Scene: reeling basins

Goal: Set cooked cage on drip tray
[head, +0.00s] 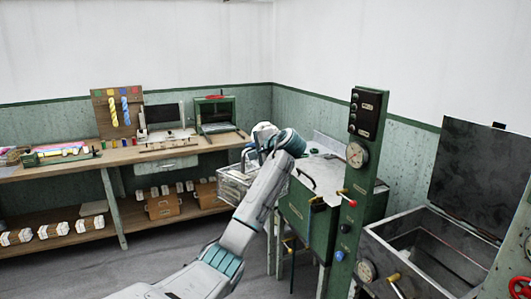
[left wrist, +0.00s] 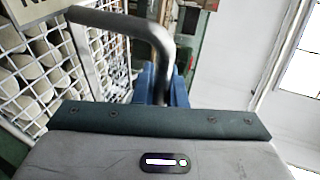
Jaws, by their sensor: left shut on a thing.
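The cage (head: 236,184) is a pale wire basket left of the green basin unit in the head view. In the left wrist view the wire cage (left wrist: 70,62) fills the left side, with whitish rounded cocoons inside. A grey bent metal handle (left wrist: 125,24) rises from it. My left gripper (left wrist: 163,88) has its blue fingers shut on this handle. In the head view my left wrist covers the grip and part of the cage. I cannot tell there whether the cage touches anything below. I cannot single out the drip tray with certainty. My right gripper is not in view.
A green basin unit (head: 308,220) stands right of the cage. A green post (head: 352,185) with gauge and red knob rises in front. An open metal basin (head: 425,250) is at right. A wooden bench (head: 130,154) with tools runs along the back left.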

